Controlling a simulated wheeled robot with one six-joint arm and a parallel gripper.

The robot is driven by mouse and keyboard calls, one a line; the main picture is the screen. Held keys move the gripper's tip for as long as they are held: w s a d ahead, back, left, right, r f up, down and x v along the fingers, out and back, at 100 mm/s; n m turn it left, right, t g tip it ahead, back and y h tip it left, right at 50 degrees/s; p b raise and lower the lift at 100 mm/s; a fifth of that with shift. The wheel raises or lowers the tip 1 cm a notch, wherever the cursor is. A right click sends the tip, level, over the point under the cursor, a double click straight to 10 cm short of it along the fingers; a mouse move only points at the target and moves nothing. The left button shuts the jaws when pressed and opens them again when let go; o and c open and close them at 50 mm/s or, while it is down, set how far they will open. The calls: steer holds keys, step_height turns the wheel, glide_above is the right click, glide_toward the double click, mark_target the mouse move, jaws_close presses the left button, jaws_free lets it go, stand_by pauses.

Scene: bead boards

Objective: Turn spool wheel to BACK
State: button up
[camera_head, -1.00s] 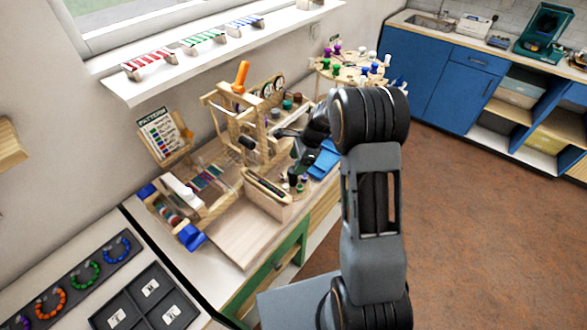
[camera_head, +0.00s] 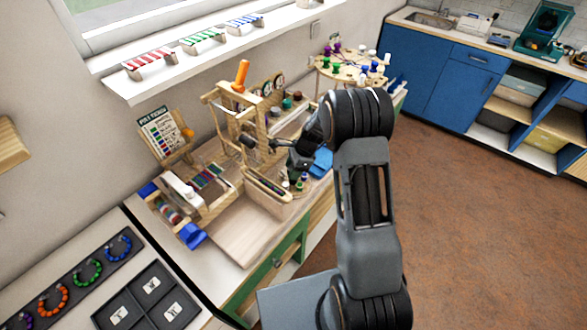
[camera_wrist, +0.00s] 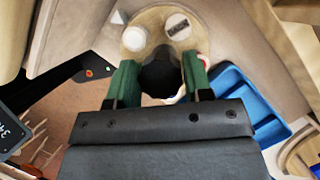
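The spool wheel (camera_wrist: 146,20) is a round wooden disc in the wrist view, with white caps and one dark label (camera_wrist: 179,29) near its upper edge. Some letters on it are too small to read surely. A dark rounded knob (camera_wrist: 160,75) shows between the two green fingers of my gripper (camera_wrist: 161,78). The fingers stand apart, one on each side of the knob; I cannot tell whether they touch it. In the head view my gripper (camera_head: 297,163) is just above the small wheel with green and white spools (camera_head: 302,183), partly hidden by the arm.
A blue tray (camera_wrist: 243,100) lies close to the right of the wheel. A wooden loom frame (camera_head: 243,125) stands to its left, with a pattern card (camera_head: 160,132) behind. A larger round spool stand (camera_head: 350,72) is at the back. The bench front (camera_head: 240,235) is clear.

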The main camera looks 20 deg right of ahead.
steer(key=c, duration=0.5)
steer(key=shift+o, duration=0.2)
steer(key=shift+n, duration=0.4)
steer(key=n+g+b, duration=0.1)
steer(key=n, duration=0.2)
steer(key=n+g+h+b, duration=0.1)
steer(key=n, duration=0.2)
steer(key=shift+n+g, duration=0.4)
steer(key=n+g+b, duration=0.1)
steer(key=n, duration=0.2)
steer(key=shift+h, duration=0.4)
steer(key=shift+n+g+h+b, duration=0.3)
steer(key=shift+n+h, duration=0.2)
steer(key=shift+n, duration=1.4)
